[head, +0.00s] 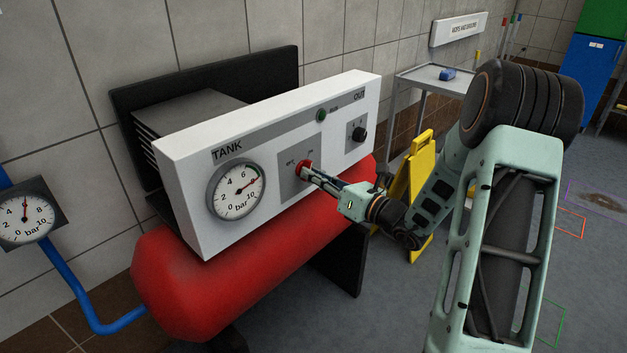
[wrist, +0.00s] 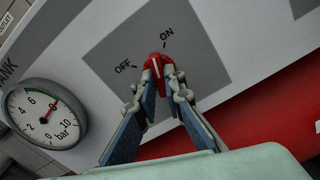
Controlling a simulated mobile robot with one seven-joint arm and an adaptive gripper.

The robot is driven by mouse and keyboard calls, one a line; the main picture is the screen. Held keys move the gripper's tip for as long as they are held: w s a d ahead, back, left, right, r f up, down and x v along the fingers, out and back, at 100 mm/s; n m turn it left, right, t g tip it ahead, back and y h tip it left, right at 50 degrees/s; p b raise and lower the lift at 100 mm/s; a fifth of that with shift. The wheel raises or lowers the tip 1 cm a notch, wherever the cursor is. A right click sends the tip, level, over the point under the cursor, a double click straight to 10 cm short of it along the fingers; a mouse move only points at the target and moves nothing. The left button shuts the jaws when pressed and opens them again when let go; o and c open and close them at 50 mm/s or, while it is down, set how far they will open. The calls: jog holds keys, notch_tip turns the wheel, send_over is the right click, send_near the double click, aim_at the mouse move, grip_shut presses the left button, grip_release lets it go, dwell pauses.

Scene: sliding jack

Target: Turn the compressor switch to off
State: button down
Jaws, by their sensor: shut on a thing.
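The compressor switch is a red knob (wrist: 156,63) on a grey plate (wrist: 110,40), with OFF printed to its left and ON above it in the wrist view. Its pale mark points up the wrist picture, seemingly between the two labels; its exact setting is hard to tell. My gripper (wrist: 157,80) is shut on the knob, one finger on each side. In the head view, my gripper (head: 311,173) reaches the white panel (head: 190,185) from the right and covers part of the knob (head: 303,166).
The tank gauge (head: 237,190) is left of the switch, and a black knob (head: 360,134) is to its right. A red tank (head: 180,285) lies below. A yellow floor sign (head: 424,160) and a grey cart (head: 432,75) stand behind my arm.

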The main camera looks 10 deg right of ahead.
jog(key=shift+d+f+n+b, duration=0.1)
jog(key=shift+n+b, duration=6.3)
jog(key=shift+b, duration=0.25)
jog(key=c, duration=2)
grip_release()
jog(key=v, duration=1.2)
